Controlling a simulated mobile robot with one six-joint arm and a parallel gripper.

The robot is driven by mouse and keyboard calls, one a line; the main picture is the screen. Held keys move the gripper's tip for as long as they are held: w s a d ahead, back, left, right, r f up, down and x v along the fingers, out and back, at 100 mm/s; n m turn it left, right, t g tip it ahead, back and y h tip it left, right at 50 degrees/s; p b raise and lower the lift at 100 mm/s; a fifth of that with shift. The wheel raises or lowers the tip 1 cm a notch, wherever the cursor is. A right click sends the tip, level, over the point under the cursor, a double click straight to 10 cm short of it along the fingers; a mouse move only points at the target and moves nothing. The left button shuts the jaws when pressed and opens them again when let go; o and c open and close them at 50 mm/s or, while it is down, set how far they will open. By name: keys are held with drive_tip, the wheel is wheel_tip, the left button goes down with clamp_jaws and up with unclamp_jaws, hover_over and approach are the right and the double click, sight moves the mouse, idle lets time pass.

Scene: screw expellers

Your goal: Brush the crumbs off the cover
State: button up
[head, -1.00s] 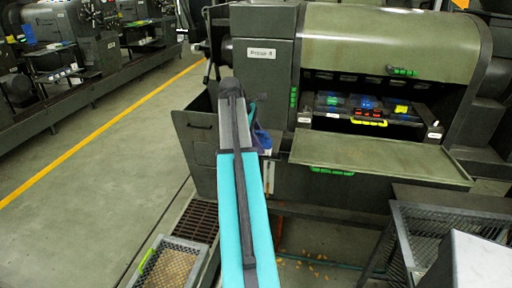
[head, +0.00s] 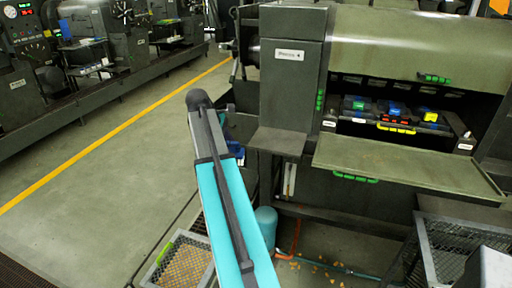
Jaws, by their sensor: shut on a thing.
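The press has a rounded olive-green hood (head: 400,42) on top, with a green handle at its lower edge. Below the opening, a flat olive-green panel (head: 400,165) juts out, with a green handle under its front edge. I cannot tell which of the two is the cover. No crumbs are clear on either at this size. My turquoise-sleeved arm rises from the bottom to a dark joint, left of the press. A small blue part shows behind it. My gripper is not visible, nor anything in it.
Blue, red and yellow items (head: 395,112) sit inside the press opening. A grey ledge (head: 280,142) juts out left of the panel. Orange bits (head: 312,266) lie on the floor beneath. Mesh crates stand at lower left (head: 192,236) and lower right (head: 440,280). The left aisle is clear.

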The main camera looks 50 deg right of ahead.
drive_tip(key=w+a+f+n, duration=0.2)
drive_tip(key=w+a, duration=0.2)
drive_tip(key=a, duration=1.1)
drive_tip(key=w+a+f+n+t, duration=0.1)
drive_tip(key=w+a, duration=0.4)
drive_tip(key=a, duration=1.1)
drive_tip(key=w+a+f+n+t, duration=0.1)
drive_tip(key=w+a, duration=0.4)
drive_tip(key=a, duration=1.1)
drive_tip(key=shift+a+f+n+h, duration=0.2)
drive_tip(key=shift+f+n+h, duration=0.2)
drive_tip(key=shift+f+n, duration=0.5)
drive_tip(key=shift+d, duration=0.15)
